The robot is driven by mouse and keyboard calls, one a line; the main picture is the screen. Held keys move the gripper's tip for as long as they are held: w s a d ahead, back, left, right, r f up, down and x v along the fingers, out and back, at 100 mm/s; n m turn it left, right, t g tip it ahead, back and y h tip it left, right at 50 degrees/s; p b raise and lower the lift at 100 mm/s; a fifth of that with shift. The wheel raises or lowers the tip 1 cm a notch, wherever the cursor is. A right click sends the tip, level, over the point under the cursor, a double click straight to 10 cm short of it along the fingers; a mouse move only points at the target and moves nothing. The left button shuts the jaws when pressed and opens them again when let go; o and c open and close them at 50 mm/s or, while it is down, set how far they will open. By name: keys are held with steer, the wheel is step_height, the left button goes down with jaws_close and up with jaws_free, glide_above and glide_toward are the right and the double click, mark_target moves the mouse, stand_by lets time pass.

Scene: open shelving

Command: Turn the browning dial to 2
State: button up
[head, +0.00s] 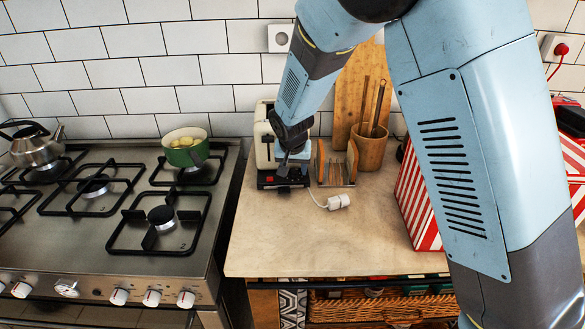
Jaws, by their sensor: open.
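A cream toaster (263,146) with a dark lower front (266,181) stands on the counter against the tiled wall. My arm comes down over its right side. My gripper (288,169) is close to the toaster's front, pointing down, open and with nothing seen in it. Small red marks show on the dark front beside the fingertips. I cannot make out the browning dial or its setting; the gripper covers part of that front. Whether the fingers touch the toaster cannot be told.
A wooden rack (337,166) stands close right of the toaster, with a utensil pot (369,151) behind. A white plug (339,202) on a cable lies in front. A striped red box (418,205) is further right, the stove (95,245) left. The front counter (310,243) is clear.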

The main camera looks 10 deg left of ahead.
steer(key=shift+w+f, duration=0.1)
steer(key=shift+f, duration=0.1)
jaws_close()
steer(key=shift+a, duration=0.2)
steer(key=shift+d, duration=0.25)
steer(key=shift+n, duration=0.4)
